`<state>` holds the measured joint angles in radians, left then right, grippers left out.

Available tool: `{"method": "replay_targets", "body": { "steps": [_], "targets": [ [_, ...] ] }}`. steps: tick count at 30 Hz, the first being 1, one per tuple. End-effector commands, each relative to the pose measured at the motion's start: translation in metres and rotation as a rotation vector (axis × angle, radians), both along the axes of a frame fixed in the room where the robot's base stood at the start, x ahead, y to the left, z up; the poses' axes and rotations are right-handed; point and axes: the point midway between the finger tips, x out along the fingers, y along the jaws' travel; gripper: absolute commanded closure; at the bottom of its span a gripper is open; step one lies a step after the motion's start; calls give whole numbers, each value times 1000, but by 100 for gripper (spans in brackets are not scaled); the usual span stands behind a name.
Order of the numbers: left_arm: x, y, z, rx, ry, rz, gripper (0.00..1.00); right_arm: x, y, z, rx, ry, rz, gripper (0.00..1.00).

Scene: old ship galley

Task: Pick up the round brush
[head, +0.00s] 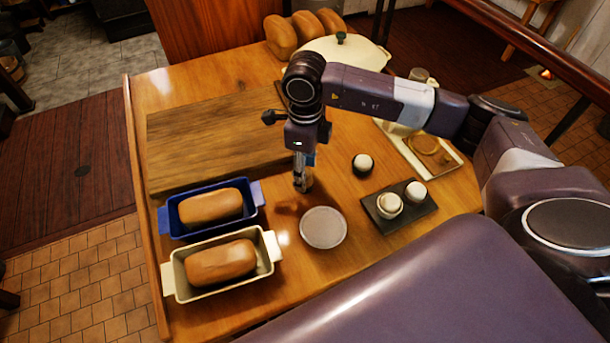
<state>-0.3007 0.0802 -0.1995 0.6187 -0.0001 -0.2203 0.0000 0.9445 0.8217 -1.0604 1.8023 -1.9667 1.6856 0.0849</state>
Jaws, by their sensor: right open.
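My right gripper (301,178) points straight down over the wooden table, between the cutting board and a round grey dish. It is open. A small brownish thing, likely the round brush (307,184), stands at its fingertips, partly hidden by them. I cannot tell whether the fingers touch it or are around it. My left gripper is not in view.
Left of the gripper are the cutting board (200,150), a blue loaf pan (180,222) and a cream loaf pan (180,281), both with loaves. A round grey dish (323,228) lies in front. A dark tray (405,217) with white round things and a lidded pot (350,56) stand nearby.

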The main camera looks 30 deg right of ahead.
Motion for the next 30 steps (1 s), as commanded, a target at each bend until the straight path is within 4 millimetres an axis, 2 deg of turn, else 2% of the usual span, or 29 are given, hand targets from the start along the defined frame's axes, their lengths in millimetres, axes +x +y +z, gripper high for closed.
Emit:
{"method": "replay_targets", "body": {
  "steps": [4,11,24,30],
  "targets": [
    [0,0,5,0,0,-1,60,0,0,-13,1,-1,-1,52],
    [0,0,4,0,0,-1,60,1,0,-15,1,-2,0,52],
    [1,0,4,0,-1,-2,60,0,0,-16,1,-1,0,99],
    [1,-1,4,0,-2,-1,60,0,0,-16,1,1,0,100]
  ]
}}
